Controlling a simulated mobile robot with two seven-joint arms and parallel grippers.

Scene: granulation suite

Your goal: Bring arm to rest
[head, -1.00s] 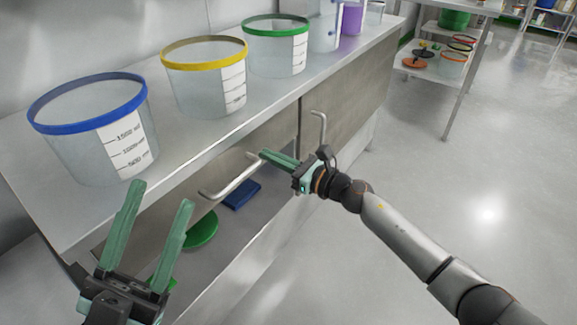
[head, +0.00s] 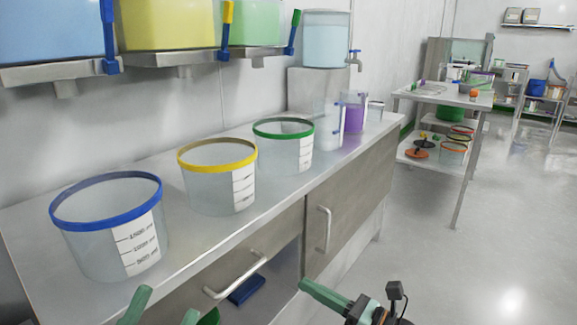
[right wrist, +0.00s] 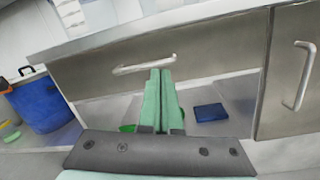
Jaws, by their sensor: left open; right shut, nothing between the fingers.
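My right gripper (head: 322,294) is at the bottom of the head view, in front of the steel bench. Its green fingers are closed together with nothing between them, as the right wrist view (right wrist: 159,100) also shows. Only the fingertips of my left gripper (head: 163,310) show at the bottom edge of the head view, left of centre. They stand apart with nothing visible between them; the rest of it is cut off. In the right wrist view the right fingers point toward the drawer handle (right wrist: 145,65); I cannot tell how far apart they are.
The bench (head: 80,307) carries clear buckets with blue (head: 95,245), yellow (head: 205,190) and green (head: 275,153) rims. A blue item (head: 247,288) lies below the drawer handle (head: 235,277). A cupboard handle (head: 327,230) sticks out. The floor (head: 450,265) at right is clear.

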